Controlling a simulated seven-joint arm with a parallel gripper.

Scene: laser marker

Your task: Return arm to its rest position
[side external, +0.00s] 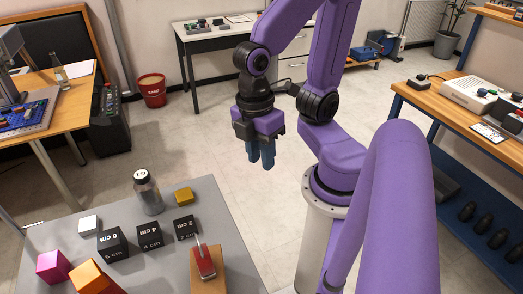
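My gripper (261,155) hangs pointing down in the middle of the side external view. It is clear of the grey table (245,270), above the floor to the right of and behind the table's items. Its two blue fingers are close together, and nothing shows between or below them. From this angle I cannot tell if they are fully shut. My purple arm rises above it and bends over to its base on the right.
A wooden bench (425,105) stands right. Floor around my gripper is free.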

